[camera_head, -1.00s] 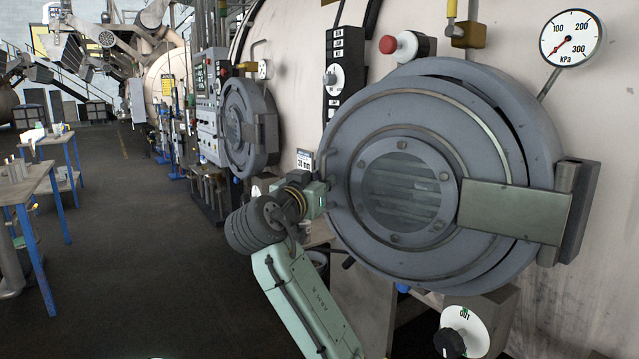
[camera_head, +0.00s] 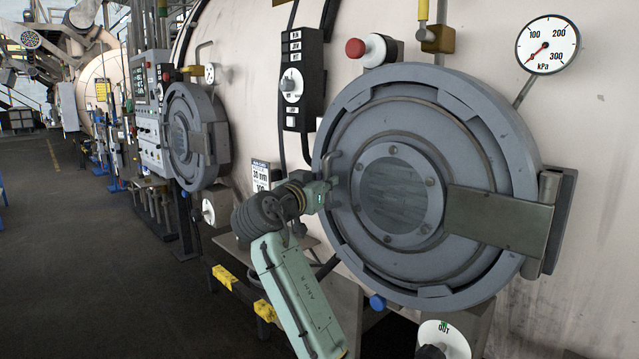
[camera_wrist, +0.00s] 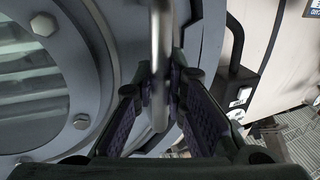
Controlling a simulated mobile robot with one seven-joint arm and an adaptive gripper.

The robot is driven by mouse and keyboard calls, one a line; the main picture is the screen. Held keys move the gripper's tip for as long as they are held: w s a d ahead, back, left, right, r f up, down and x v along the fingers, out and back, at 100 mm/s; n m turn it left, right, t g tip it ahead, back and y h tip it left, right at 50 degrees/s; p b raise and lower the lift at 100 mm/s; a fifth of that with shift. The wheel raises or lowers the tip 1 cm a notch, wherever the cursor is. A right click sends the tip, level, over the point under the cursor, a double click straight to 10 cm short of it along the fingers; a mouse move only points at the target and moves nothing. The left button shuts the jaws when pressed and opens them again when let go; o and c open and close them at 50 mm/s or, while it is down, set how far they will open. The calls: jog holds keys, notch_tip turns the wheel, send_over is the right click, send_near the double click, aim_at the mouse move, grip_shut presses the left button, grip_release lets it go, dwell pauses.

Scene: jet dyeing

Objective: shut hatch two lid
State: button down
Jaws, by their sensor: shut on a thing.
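The round grey lid (camera_head: 405,262) of the near hatch, with a bolted glass window (camera_head: 393,195), hangs on a hinge arm (camera_head: 497,218) at its right. It lies within or very close to the hatch ring (camera_head: 500,125); I cannot tell whether it is fully seated. My gripper (camera_head: 322,194) is at the lid's left edge, shut on its bar handle (camera_head: 331,163). In the wrist view the handle (camera_wrist: 161,50) runs down between my gripper's two fingers (camera_wrist: 161,88). The lid's bolted window frame (camera_wrist: 80,122) fills the left of that view.
A second round hatch (camera_head: 196,135) is farther left. A pressure gauge (camera_head: 547,45), a red button (camera_head: 355,48) and a black switch panel (camera_head: 300,80) are on the vessel wall. A dial (camera_head: 443,342) sits below the hatch. The floor at left (camera_head: 70,270) is clear.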

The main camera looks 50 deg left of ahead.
jog(key=shift+w+r, duration=0.15)
jog(key=shift+w, duration=0.35)
jog(key=c, duration=2.1)
grip_release()
jog(key=shift+w, duration=0.1)
jog(key=o, duration=0.3)
jog(key=shift+w+a, duration=0.1)
jog(key=shift+a, duration=0.05)
jog(key=shift+o, duration=1)
jog(key=shift+s, duration=0.2)
jog(key=v, duration=1.2)
